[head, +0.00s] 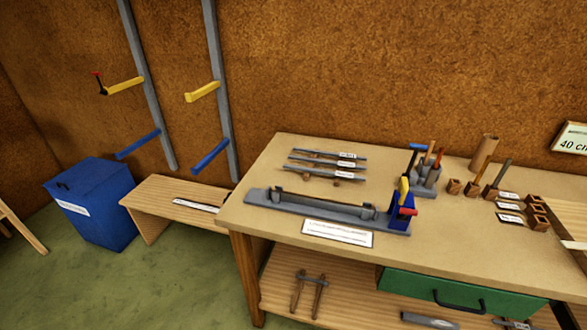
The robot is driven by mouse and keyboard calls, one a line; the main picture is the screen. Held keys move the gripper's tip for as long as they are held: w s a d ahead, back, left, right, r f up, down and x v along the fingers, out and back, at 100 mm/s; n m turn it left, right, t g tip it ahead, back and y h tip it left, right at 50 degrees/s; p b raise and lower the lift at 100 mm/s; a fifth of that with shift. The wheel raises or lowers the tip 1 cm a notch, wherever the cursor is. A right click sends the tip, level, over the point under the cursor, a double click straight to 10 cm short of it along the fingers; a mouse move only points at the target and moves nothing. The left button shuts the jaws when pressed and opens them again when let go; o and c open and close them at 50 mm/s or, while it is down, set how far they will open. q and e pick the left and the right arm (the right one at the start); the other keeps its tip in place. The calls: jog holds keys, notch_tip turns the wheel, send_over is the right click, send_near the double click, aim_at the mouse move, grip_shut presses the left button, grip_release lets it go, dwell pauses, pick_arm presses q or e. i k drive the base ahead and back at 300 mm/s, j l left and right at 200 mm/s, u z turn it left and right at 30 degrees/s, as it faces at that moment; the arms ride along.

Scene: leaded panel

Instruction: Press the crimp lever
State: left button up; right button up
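A grey bench fixture (325,210) lies along the front of the wooden workbench. A blue block (399,219) with a red part (408,211) stands at its right end. A yellow upright piece (403,188) rises from this block. A dark shaft with a blue top (416,147) stands just behind it; I cannot tell whether it belongs to the block or to the tool holder (426,178) behind. Which of these pieces is the crimp lever is not clear. Neither of my grippers shows in the head view.
Labelled grey strips (325,168) lie at the back of the workbench (460,235). Small wooden boxes (537,218) stand at its right. A white label card (338,233) lies before the fixture. A low bench (160,200) and blue bin (90,200) stand left.

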aim_at(417, 147)
jog(key=i+l+z, duration=0.1)
jog(key=z, duration=0.25)
jog(key=i+z, duration=0.2)
jog(key=z, duration=0.15)
